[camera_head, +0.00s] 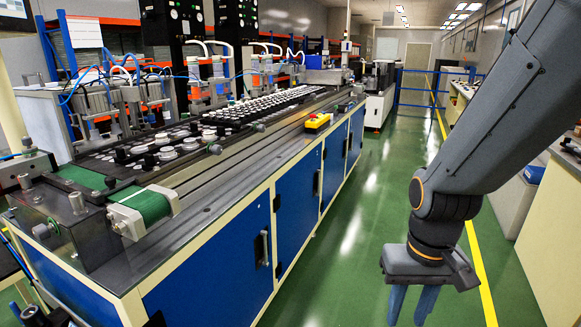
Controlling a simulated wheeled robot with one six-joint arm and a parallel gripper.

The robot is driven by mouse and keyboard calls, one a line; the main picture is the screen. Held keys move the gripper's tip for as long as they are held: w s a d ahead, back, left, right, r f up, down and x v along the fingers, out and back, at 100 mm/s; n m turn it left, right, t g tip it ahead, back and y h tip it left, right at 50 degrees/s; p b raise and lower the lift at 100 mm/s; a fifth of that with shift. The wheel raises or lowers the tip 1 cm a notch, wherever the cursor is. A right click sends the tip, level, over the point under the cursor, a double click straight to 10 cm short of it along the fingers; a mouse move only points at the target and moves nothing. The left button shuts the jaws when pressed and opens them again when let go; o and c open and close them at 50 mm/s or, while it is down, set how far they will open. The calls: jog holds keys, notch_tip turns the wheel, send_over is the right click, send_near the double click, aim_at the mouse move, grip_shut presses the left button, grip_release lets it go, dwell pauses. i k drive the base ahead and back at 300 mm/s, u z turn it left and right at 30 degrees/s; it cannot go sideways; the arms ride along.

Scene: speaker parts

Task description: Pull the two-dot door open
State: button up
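The long workbench has a row of blue cabinet doors along its aisle side. The nearest door (213,283) is large and looks closed, with a dark handle (263,248) near its right edge. Beyond it are a second door (298,213), a third door (335,161) and a fourth door (356,132), all apparently closed. I cannot make out dot marks on any door, so I cannot tell which is the two-dot door. My gripper (412,305) points down over the green aisle, right of the doors and apart from them. Its two blue fingers are a little apart, with nothing visible between them.
The green floor (345,270) between the bench and my arm is clear. A conveyor end (140,208) is at the near left. A cream cabinet (552,230) bounds the aisle at right.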

aim_at(298, 191)
jog(key=u, duration=0.1)
jog(key=i, duration=0.9)
jog(key=z, duration=0.55)
jog(key=i, duration=1.7)
jog(key=u, duration=0.4)
